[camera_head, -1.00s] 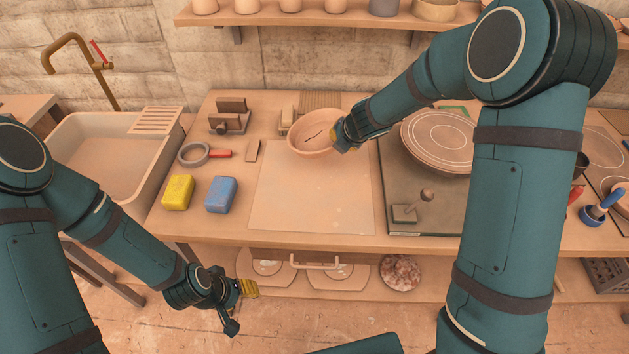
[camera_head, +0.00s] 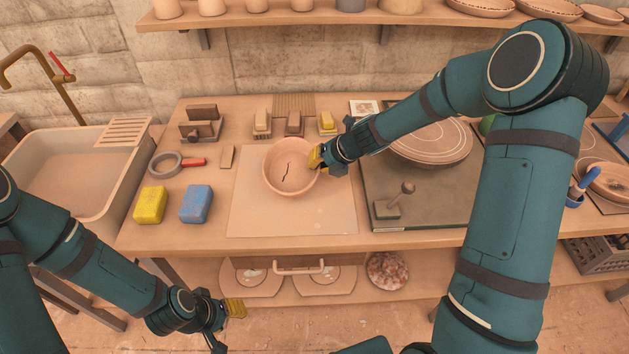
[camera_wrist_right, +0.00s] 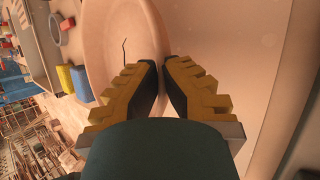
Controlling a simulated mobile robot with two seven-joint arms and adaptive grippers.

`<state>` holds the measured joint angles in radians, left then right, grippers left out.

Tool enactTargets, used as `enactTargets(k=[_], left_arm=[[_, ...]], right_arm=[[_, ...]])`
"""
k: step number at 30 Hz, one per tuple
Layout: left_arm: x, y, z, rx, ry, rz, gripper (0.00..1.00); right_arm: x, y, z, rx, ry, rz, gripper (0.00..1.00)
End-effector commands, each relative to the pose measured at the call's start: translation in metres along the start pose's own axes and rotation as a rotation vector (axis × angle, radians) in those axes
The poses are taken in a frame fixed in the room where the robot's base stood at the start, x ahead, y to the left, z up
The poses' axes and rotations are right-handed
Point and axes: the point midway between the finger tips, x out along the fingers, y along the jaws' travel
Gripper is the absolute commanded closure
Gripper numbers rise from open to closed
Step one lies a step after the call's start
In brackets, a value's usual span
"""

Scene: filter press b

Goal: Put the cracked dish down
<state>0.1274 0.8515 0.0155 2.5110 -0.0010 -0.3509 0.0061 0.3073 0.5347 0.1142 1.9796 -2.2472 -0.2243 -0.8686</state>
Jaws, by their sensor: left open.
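The cracked dish (camera_head: 284,182) is a round pinkish clay bowl with a dark crack line inside. It appears upright over the back part of a pale board (camera_head: 290,216); I cannot tell whether its base touches. My right gripper (camera_head: 317,158) is at the dish's right rim. In the right wrist view the yellow-padded fingers (camera_wrist_right: 163,78) stand on both sides of the rim of the dish (camera_wrist_right: 110,40), shut on it. My left gripper (camera_head: 234,309) is open and empty, low in front of the bench.
A yellow sponge (camera_head: 150,204) and a blue sponge (camera_head: 195,203) lie left of the board. Several small blocks (camera_head: 294,122) stand behind it. A dark mat (camera_head: 430,205) with a round plate (camera_head: 430,145) lies to the right. The board's front is clear.

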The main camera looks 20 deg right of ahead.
Motion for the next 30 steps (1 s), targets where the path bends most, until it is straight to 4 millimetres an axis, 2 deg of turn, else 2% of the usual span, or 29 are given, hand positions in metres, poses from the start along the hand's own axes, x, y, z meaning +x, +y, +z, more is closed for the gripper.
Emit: enactTargets(k=[7, 13, 22, 23, 24, 30], left_arm=[[0.009, -0.003, 0.002, 0.002, -0.002, 0.001, 0.53], [0.022, -0.008, 0.001, 0.003, 0.002, 0.0, 0.53], [0.021, -0.008, 0.0, 0.003, 0.003, 0.0, 0.53], [0.021, -0.008, 0.0, 0.003, 0.003, 0.0, 0.53], [0.021, -0.008, 0.0, 0.003, 0.003, 0.0, 0.53], [0.021, -0.008, 0.0, 0.003, 0.003, 0.0, 0.53]], right_arm=[[0.015, -0.01, -0.006, 0.001, -0.001, 0.001, 1.0], [0.035, -0.024, -0.016, 0.002, -0.001, 0.001, 1.0], [0.035, -0.024, -0.016, 0.0, -0.002, 0.0, 1.0], [0.036, -0.025, -0.017, 0.0, -0.001, -0.001, 0.93], [0.035, -0.024, -0.016, 0.0, -0.001, -0.001, 0.82], [0.035, -0.024, -0.016, 0.0, -0.002, -0.001, 0.82]])
